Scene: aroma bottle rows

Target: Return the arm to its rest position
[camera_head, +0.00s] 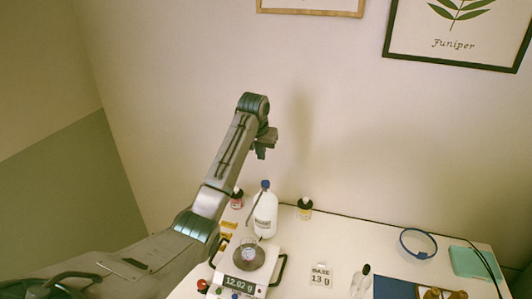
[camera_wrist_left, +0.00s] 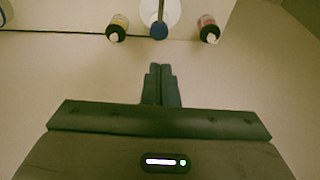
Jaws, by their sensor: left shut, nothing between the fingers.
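My left arm rises from the lower left in the head view and is bent, with the left gripper (camera_head: 262,151) high in front of the wall, above the back of the table. In the left wrist view the fingers of the left gripper (camera_wrist_left: 161,68) lie together, with nothing between them. The gripper is apart from every bottle. My right gripper is not in view.
A white bottle with a blue cap (camera_head: 265,217) stands below the gripper, between two small dark-capped bottles (camera_head: 305,208) (camera_head: 237,200). A scale (camera_head: 243,283) reading 12.02 g carries a small vessel. A card (camera_head: 321,276) reads "BASE 13 g". A glass bowl (camera_head: 418,244) stands right.

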